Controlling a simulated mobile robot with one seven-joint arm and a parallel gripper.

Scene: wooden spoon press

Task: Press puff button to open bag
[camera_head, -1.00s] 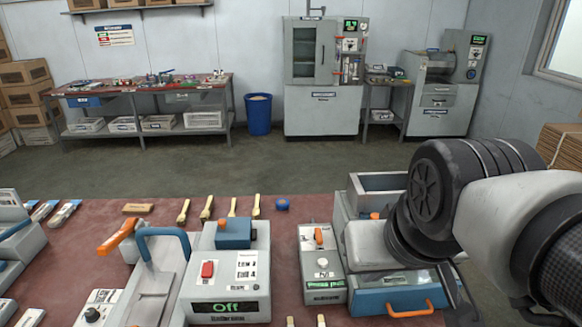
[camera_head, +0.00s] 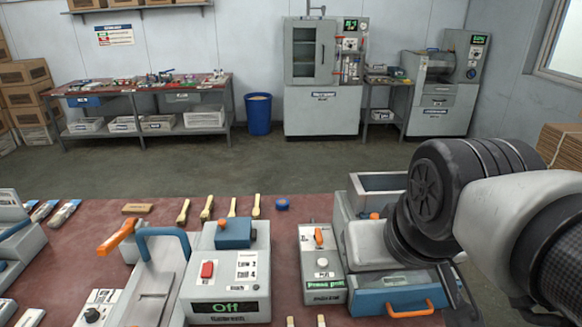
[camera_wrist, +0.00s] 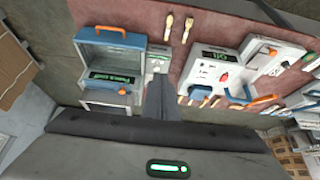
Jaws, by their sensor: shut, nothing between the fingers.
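A narrow grey machine (camera_head: 320,262) stands on the red-brown table, with an orange lever (camera_head: 319,236) on top, a pale round button (camera_head: 322,262) and a green-lit display (camera_head: 325,283) at its front. The display text is too blurred to read with certainty, and no button label reads clearly as puff. The machine also shows in the wrist view (camera_wrist: 156,62), partly hidden by my gripper. My gripper (camera_wrist: 158,82) is shut and empty, its dark fingers together in front of that machine's near end. In the head view the fingers are hidden behind my arm. I cannot make out a bag.
A larger machine with a blue front and orange handle (camera_head: 405,307) stands right beside the narrow one. A grey machine showing "Off" (camera_head: 225,285) stands to the left. Several wooden spoons (camera_head: 207,207) lie at the table's back. Cardboard (camera_head: 562,147) is stacked at the right.

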